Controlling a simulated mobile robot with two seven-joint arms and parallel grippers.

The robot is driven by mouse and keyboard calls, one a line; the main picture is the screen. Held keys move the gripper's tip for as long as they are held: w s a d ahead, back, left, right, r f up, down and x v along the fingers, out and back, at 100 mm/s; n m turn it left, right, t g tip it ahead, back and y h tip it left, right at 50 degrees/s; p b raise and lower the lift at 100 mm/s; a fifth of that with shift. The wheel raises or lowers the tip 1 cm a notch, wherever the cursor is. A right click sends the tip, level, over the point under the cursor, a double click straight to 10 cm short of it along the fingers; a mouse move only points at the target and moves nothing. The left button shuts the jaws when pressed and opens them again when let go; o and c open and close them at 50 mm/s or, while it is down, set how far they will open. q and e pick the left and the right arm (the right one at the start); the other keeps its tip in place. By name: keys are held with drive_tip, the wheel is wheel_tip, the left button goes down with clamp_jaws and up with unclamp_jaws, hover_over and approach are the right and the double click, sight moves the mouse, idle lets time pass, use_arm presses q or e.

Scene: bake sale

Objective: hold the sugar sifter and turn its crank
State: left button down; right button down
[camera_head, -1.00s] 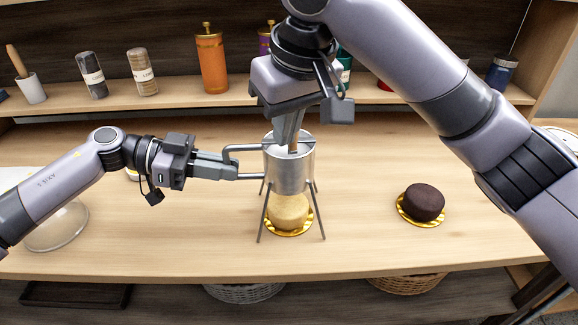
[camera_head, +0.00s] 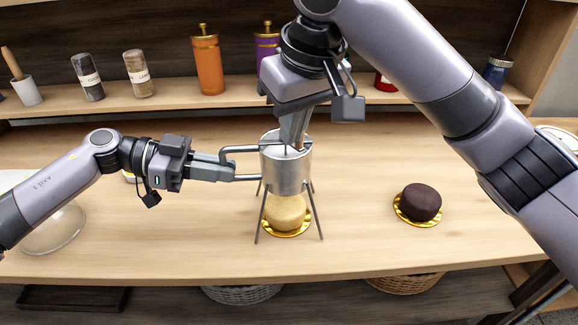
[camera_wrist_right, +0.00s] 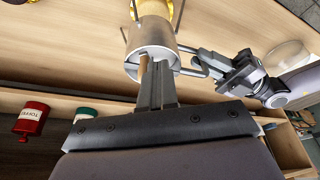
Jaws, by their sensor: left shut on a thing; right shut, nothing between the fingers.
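The metal sugar sifter (camera_head: 286,172) stands upright on thin legs over a pale round cake (camera_head: 287,212) on a gold plate. My left gripper (camera_head: 232,172) is shut on the sifter's side handle (camera_head: 238,150). My right gripper (camera_head: 290,146) points down at the sifter's open top, shut with nothing between its fingers. In the right wrist view, the fingers (camera_wrist_right: 157,75) reach the sifter's mouth beside a wooden crank knob (camera_wrist_right: 143,68). Whether they touch the knob I cannot tell. The rest of the crank is mostly hidden.
A dark cake on a gold plate (camera_head: 402,212) stands to the right. A glass dome (camera_head: 55,232) lies at the left. A back shelf holds jars and an orange canister (camera_head: 208,62). The counter's front middle is clear.

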drive_tip(key=shift+w+d, duration=0.15)
drive_tip(key=shift+d, duration=0.5)
drive_tip(key=shift+w+d, duration=0.1)
drive_tip(key=shift+w+d, duration=0.35)
drive_tip(key=shift+d, duration=0.05)
drive_tip(key=shift+w, duration=0.1)
